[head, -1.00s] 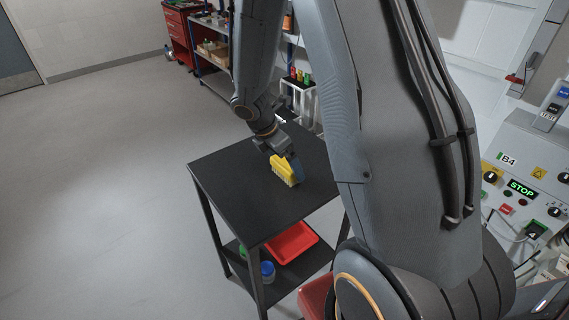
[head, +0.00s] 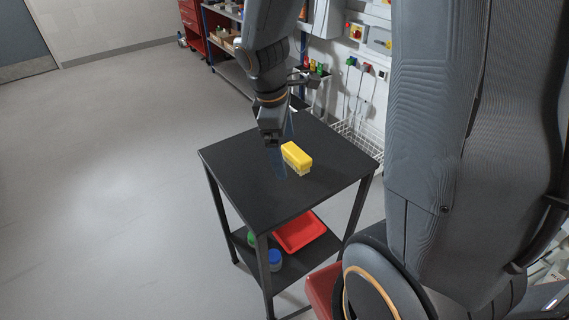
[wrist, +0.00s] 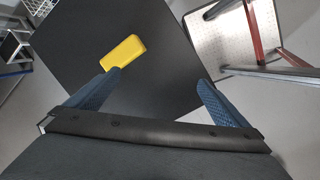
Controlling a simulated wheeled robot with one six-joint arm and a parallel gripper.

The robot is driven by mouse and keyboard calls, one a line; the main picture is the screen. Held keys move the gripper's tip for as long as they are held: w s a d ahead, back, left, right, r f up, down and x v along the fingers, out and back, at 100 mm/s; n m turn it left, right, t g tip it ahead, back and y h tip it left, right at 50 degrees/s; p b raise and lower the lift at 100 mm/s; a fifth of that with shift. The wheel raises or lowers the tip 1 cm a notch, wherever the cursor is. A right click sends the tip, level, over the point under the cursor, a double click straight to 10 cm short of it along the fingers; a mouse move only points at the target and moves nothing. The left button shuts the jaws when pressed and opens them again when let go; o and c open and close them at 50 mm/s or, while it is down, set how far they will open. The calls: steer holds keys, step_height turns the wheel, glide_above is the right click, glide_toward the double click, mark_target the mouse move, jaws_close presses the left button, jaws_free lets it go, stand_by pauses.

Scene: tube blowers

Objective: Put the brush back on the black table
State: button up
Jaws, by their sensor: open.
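The brush (head: 297,158) has a yellow top and pale bristles below. It rests bristles down on the black table (head: 246,192), near the middle of its top. In the wrist view the yellow brush (wrist: 123,52) lies beyond the left fingertip, apart from the space between the fingers. My gripper (head: 280,160) is open and empty, beside the brush on its left in the head view. Its two blue fingers are spread wide in the wrist view (wrist: 160,85).
The table's lower shelf holds a red tray (head: 299,231), a blue-lidded jar (head: 275,259) and a green item (head: 251,239). A wire basket (head: 357,140) is behind the table. A red shelf unit stands at the back. The floor to the left is clear.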

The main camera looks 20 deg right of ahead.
steer(key=s+a+m+y, duration=0.2)
steer(key=s+a+m, duration=0.1)
steer(key=s+m, duration=0.5)
steer(key=shift+a+m+t, duration=0.25)
steer(key=shift+m+t, duration=0.05)
steer(key=shift+m, duration=1.5)
steer(key=shift+w+f, duration=0.1)
